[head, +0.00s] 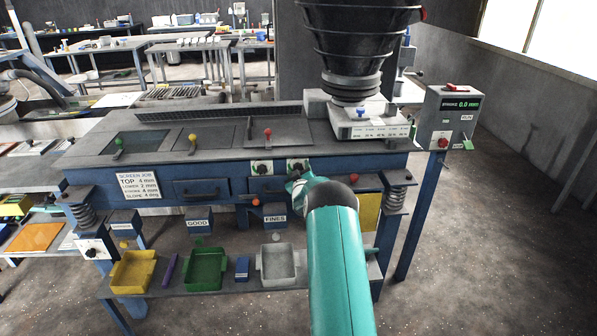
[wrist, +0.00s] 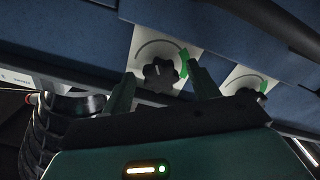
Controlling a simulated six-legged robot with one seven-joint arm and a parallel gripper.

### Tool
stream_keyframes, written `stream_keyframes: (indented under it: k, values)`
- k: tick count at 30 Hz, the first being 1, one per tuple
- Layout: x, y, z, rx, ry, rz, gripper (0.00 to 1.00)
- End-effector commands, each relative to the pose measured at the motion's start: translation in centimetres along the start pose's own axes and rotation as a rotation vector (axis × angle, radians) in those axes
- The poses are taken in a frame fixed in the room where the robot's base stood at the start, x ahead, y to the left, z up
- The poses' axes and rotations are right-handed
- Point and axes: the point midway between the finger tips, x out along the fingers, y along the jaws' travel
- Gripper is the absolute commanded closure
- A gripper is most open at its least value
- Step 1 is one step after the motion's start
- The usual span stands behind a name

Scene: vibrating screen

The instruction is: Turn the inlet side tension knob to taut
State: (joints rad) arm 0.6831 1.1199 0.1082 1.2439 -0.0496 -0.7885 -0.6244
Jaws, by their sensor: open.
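Two black tension knobs sit on white dial plates on the blue front beam of the screen. In the head view, the right knob (head: 298,165) is partly hidden by my gripper (head: 296,183), and the left knob (head: 262,168) is in plain view. In the wrist view, my gripper (wrist: 162,72) is open, with one finger on each side of a knob (wrist: 160,73). Whether the fingers touch it cannot be told. Its white mark points roughly up, away from the green band (wrist: 184,62) at the arc's right end. The other knob (wrist: 246,88) is partly hidden by my gripper.
A black hopper cone (head: 357,50) hangs over the right end. A control box (head: 447,118) stands at the far right. A coil spring (head: 396,192) is right of my arm. Yellow (head: 133,272), green (head: 206,270) and grey bins sit on the shelf below.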

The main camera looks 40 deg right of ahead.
Motion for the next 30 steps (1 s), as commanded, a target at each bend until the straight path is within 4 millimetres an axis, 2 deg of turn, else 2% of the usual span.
stream_keyframes:
  k: [5,12,23,30]
  values:
    - [-0.01,-0.03,-0.01,0.0,0.0,0.0,0.4]
    - [-0.02,-0.03,-0.01,0.0,0.0,0.0,0.83]
    - [-0.03,-0.02,-0.01,0.043,0.0,0.0,0.83]
    - [-0.03,-0.02,0.01,0.175,0.0,0.0,0.83]
